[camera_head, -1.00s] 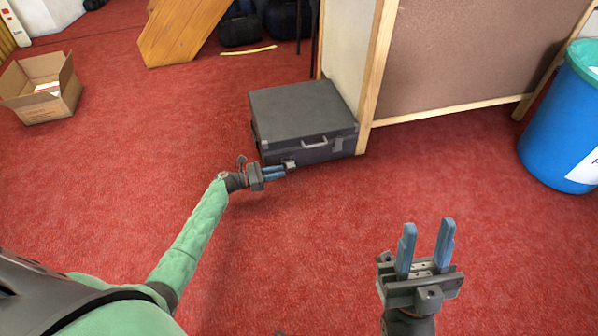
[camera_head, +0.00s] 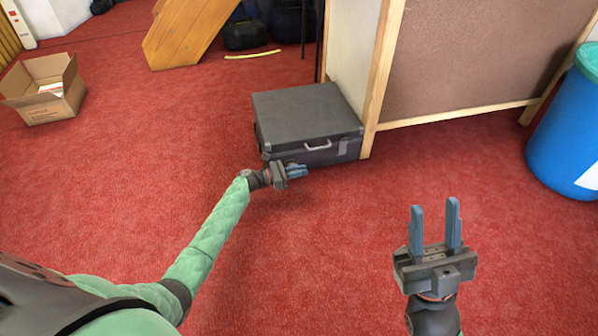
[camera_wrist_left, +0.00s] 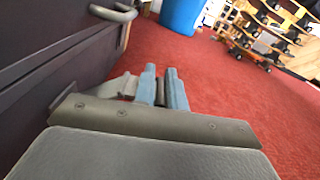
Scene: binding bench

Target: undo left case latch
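The dark grey case (camera_head: 308,120) stands closed on the floor against the wooden-framed partition, its front with a light handle (camera_head: 318,145) facing me. My left gripper (camera_head: 303,171) is just in front of the case's lower front left. In the left wrist view, the case front (camera_wrist_left: 60,65) fills the left side, and the blue fingers (camera_wrist_left: 162,75) point along it with a narrow gap between them and nothing clearly held. A light grey piece (camera_wrist_left: 125,86) sits beside the fingers; I cannot tell whether it is the left latch. My right gripper (camera_head: 435,208) is open and empty, over bare floor.
An open cardboard box (camera_head: 45,88) stands at the left and a blue bin (camera_head: 565,135) at the right. A wooden ramp-like piece (camera_head: 185,35) and dark bags are at the back. The red carpet before the case is clear.

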